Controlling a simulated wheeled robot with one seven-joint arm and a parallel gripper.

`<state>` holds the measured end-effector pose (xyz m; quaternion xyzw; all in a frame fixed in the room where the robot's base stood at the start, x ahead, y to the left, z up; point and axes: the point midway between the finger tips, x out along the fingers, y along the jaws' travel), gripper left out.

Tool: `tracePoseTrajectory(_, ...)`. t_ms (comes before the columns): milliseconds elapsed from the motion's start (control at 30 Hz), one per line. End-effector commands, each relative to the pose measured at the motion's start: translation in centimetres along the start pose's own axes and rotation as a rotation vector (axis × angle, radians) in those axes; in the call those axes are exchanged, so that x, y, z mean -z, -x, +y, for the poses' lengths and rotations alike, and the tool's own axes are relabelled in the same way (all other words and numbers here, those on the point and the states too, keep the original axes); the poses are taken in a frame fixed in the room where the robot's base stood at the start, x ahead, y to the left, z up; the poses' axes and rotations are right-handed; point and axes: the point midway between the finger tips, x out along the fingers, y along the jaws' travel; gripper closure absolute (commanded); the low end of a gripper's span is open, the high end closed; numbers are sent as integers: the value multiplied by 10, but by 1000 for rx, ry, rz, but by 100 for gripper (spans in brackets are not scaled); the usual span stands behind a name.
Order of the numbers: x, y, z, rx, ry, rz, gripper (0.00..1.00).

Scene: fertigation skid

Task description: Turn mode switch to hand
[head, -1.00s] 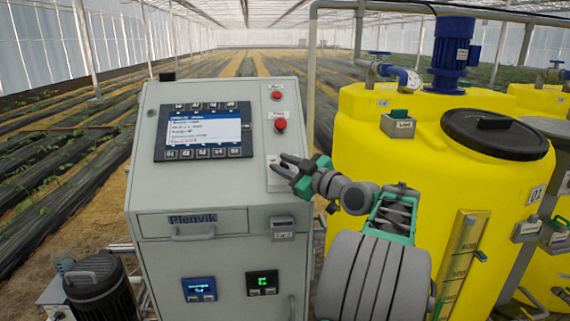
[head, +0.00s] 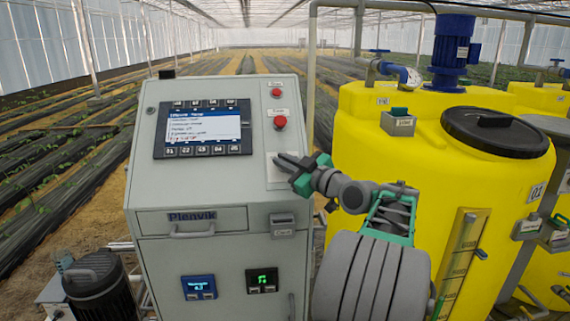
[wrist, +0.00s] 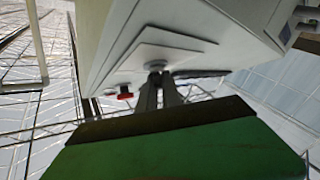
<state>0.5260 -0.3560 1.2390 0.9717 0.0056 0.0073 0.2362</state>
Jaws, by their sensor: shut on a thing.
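The mode switch appears in the wrist view as a small grey knob (wrist: 155,66) on a pale square plate (wrist: 190,52) on the cabinet's front. In the head view the plate (head: 276,184) sits below the red button, and the knob is hidden behind my fingers. My gripper (head: 281,160) reaches it from the right, its fingers close together at the plate. In the wrist view my gripper's fingers (wrist: 158,82) are shut on the knob. I cannot read the switch's labels or tell which position it points to.
The grey control cabinet (head: 224,260) carries a screen (head: 203,128), a red push button (head: 280,122) above the plate, and a box-shaped latch (head: 282,222) below it. A yellow tank (head: 385,160) stands close to the right of my arm. A black motor (head: 93,280) is at lower left.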

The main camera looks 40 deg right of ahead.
Motion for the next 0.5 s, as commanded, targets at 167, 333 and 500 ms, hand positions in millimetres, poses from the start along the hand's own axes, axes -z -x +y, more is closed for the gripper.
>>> tracePoseTrajectory(167, -4, 0, -4, -67, -38, 2, 100)
tracePoseTrajectory(333, -5, 0, -5, -170, -103, 4, 100)
tracePoseTrajectory(500, -3, 0, -5, -291, -182, 6, 100)
